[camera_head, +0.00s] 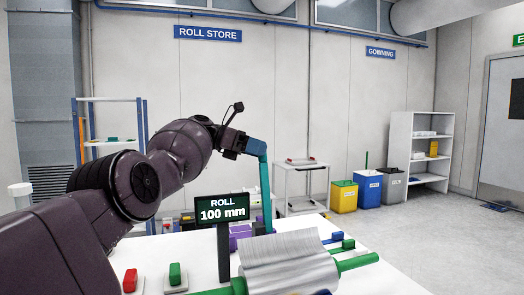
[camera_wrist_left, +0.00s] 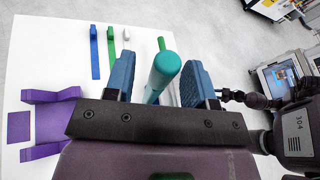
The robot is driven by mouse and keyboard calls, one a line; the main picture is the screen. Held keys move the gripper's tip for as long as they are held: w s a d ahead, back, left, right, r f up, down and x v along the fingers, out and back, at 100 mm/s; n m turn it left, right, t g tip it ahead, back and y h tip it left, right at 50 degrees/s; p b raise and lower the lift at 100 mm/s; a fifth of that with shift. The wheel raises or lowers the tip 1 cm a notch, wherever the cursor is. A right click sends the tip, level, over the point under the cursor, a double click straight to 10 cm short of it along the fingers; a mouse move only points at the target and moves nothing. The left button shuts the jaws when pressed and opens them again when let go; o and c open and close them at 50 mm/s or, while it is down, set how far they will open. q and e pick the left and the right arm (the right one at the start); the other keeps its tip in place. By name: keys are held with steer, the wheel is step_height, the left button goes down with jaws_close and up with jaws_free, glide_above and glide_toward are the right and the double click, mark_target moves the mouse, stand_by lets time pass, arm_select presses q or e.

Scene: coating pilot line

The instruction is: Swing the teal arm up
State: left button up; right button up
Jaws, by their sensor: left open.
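The teal arm (camera_head: 265,195) stands nearly upright behind the silver roll (camera_head: 288,262) in the head view, its upper end at my left gripper (camera_head: 257,147). In the left wrist view the teal arm (camera_wrist_left: 162,72) points its round end at the camera, between the two blue fingers of my left gripper (camera_wrist_left: 162,80). The fingers are apart, with gaps on both sides of the teal arm. The foot of the teal arm is partly hidden. A dark purple arm that looks like my right one shows at the right of the wrist view; its fingers cannot be made out.
The roll has green shaft ends (camera_head: 357,262) and lies on the white table (camera_head: 385,283). A "ROLL 100 mm" display (camera_head: 222,208) stands just left of the teal arm. Red (camera_head: 130,281) and green (camera_head: 175,274) blocks are at the front left. Purple blocks (camera_wrist_left: 42,150) lie nearby.

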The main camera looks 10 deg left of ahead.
arm_select(q)
steer(key=v, duration=0.9)
steer(key=shift+a+b, duration=0.25)
steer(key=shift+b, duration=0.1)
arm_select(e)
steer(key=shift+w+a, duration=0.1)
steer(key=shift+w, duration=0.1)
arm_select(q)
steer(key=shift+r, duration=0.15)
